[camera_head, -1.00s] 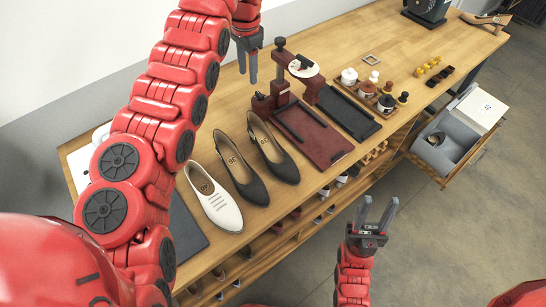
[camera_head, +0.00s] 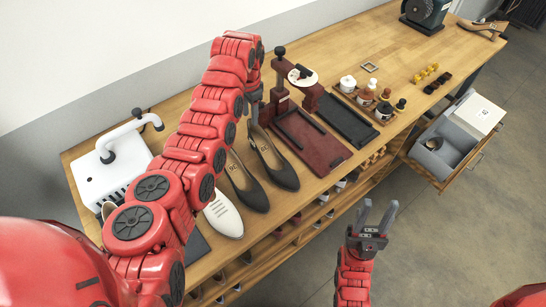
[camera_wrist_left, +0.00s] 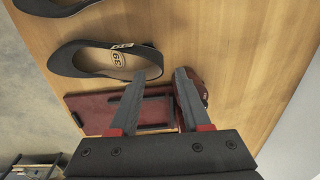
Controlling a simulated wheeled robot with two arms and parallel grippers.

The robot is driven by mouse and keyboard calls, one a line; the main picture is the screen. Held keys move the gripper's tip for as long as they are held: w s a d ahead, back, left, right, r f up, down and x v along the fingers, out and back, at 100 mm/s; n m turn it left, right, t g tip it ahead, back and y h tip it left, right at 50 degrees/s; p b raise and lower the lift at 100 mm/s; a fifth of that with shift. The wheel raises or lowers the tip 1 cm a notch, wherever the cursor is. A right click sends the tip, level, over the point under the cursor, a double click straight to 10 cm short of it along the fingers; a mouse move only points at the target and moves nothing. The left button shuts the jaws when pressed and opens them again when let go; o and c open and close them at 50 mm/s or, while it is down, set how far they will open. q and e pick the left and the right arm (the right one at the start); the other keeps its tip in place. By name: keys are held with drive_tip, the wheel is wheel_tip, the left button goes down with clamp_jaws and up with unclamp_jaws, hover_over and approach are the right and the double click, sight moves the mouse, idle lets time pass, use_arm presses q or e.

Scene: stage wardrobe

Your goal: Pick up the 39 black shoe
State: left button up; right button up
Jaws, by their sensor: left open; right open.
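The black shoe marked 39 (camera_head: 280,172) lies on the wooden bench, beside the dark red tray. In the left wrist view this shoe (camera_wrist_left: 80,62) shows its 39 label on the insole. A second black shoe (camera_head: 250,195) and a white shoe (camera_head: 225,219) lie to its left. My left gripper (camera_head: 255,108) is open and empty, close to the end of the 39 shoe away from the bench's front edge. In the left wrist view its fingers (camera_wrist_left: 160,74) are near that end, apart from it. My right gripper (camera_head: 376,214) is open and empty, off the bench's front.
A dark red press (camera_head: 290,88) and red tray (camera_head: 325,155) stand right of the shoe, close to my left gripper. A black tray (camera_head: 347,122) and bottles (camera_head: 366,92) are further right. A white sink (camera_head: 105,172) is at the left. An open drawer (camera_head: 437,160) juts out.

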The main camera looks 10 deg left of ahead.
sight(249, 122)
use_arm(q)
drive_tip(key=f+p, duration=0.1)
drive_tip(key=f, duration=0.1)
drive_tip(key=f+p, duration=0.1)
drive_tip(key=shift+s+a+f+p, duration=0.15)
drive_tip(key=shift+a+f+p, duration=0.05)
drive_tip(key=shift+f+p, duration=0.2)
drive_tip(key=shift+f, duration=0.9)
clamp_jaws()
